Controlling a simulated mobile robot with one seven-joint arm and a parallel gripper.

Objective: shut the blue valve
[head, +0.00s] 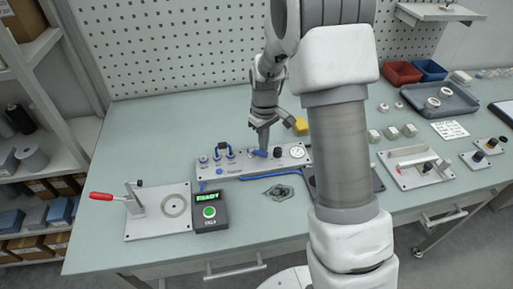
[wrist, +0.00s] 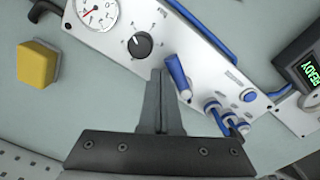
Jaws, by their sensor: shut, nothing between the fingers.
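The blue valve shows as a blue lever handle (wrist: 177,74) on a light grey panel (wrist: 205,58) in the wrist view. It lies slanted across the panel, its pivot end toward the blue hose fittings. It also shows as a blue lever (head: 258,153) in the head view, partly hidden by my gripper. My gripper (wrist: 157,76) is shut and empty, pointing down at the panel. Its fingertips are right beside the lever, on the dial knob's side in the wrist view. I cannot tell whether they touch it. My gripper (head: 263,143) stands over the panel's middle in the head view.
A black knob (wrist: 140,44) and a gauge (wrist: 97,11) sit on the panel. Blue hose fittings (wrist: 217,112) stand close on the lever's other side. A yellow block (wrist: 37,64) lies behind the panel. A READY box (head: 210,211) and red-handled clamp (head: 135,205) stand front left.

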